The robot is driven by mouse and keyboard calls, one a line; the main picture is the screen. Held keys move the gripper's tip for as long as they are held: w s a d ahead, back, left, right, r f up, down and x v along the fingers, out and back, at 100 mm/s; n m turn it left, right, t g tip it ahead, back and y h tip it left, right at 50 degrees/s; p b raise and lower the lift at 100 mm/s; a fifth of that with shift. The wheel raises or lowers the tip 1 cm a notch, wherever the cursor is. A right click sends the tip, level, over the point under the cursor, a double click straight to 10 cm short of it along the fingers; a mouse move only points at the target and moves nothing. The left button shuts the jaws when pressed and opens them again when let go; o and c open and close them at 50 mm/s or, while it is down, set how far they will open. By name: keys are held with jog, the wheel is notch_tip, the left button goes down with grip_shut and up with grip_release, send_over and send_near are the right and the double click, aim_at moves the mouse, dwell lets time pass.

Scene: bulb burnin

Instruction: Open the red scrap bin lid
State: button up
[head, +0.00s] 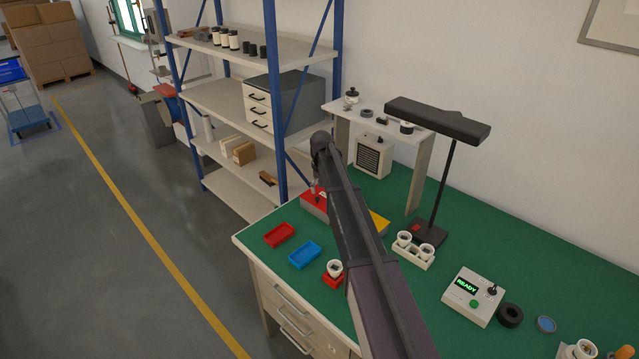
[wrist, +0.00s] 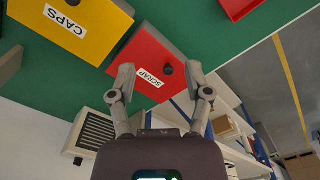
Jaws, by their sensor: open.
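The scrap bin's red lid (wrist: 140,62) carries a white SCRAP label and a dark round knob (wrist: 167,68). The lid looks closed. In the head view the red scrap bin (head: 309,203) stands on the green bench, partly hidden behind my arm. My gripper (wrist: 160,74) is open and empty, its two fingers spread. In the wrist view the knob lies between the fingertips, nearer the right one. Whether the fingers are level with the knob or above it, I cannot tell.
A yellow CAPS bin (wrist: 72,22) stands beside the scrap bin. A red tray (head: 280,235), a blue tray (head: 305,254) and a bulb in a red holder (head: 333,279) are near the bench's front edge. A small grey speaker-like box (head: 373,156) stands behind.

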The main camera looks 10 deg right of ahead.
jog(key=s+f+b, duration=0.3)
jog(key=s+f, duration=0.1)
jog(key=s, duration=1.1)
jog(key=shift+s+n+b, duration=0.25)
jog(key=shift+n+b, duration=0.05)
jog(key=shift+b, duration=0.05)
jog(key=shift+s, duration=0.1)
jog(key=s, duration=2)
jog(key=shift+s+a+n, duration=0.15)
jog(key=shift+n, duration=0.25)
jog(key=shift+c, duration=0.5)
